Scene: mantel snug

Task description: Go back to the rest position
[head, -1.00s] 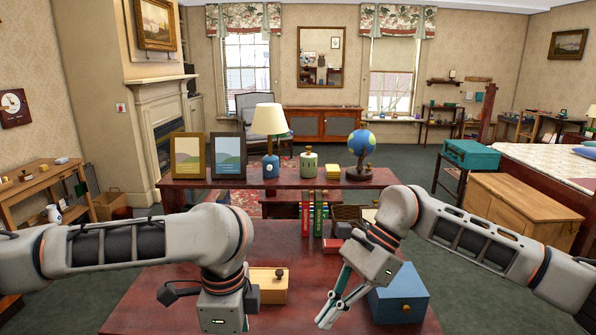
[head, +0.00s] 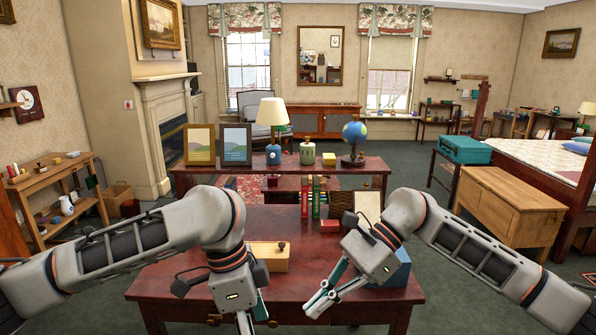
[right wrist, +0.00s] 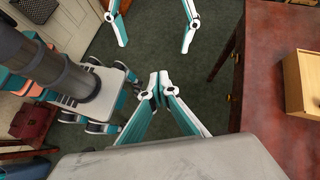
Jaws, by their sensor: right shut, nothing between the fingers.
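My right gripper (head: 318,301) shows at the front of the dark red table (head: 226,300) in the head view. Its fingers are shut and empty, and they also show together in the right wrist view (right wrist: 162,84). My left gripper (head: 252,317) points down at the table's near edge in the head view. In the right wrist view the two fingers of my left gripper (right wrist: 155,32) stand well apart with bare floor between them. Nothing shows in either gripper.
On the near table are a yellow box (head: 268,256), a blue box (head: 402,270) partly behind my right arm, and upright books (head: 312,200). A farther table holds frames, a lamp (head: 271,118) and a globe (head: 355,138).

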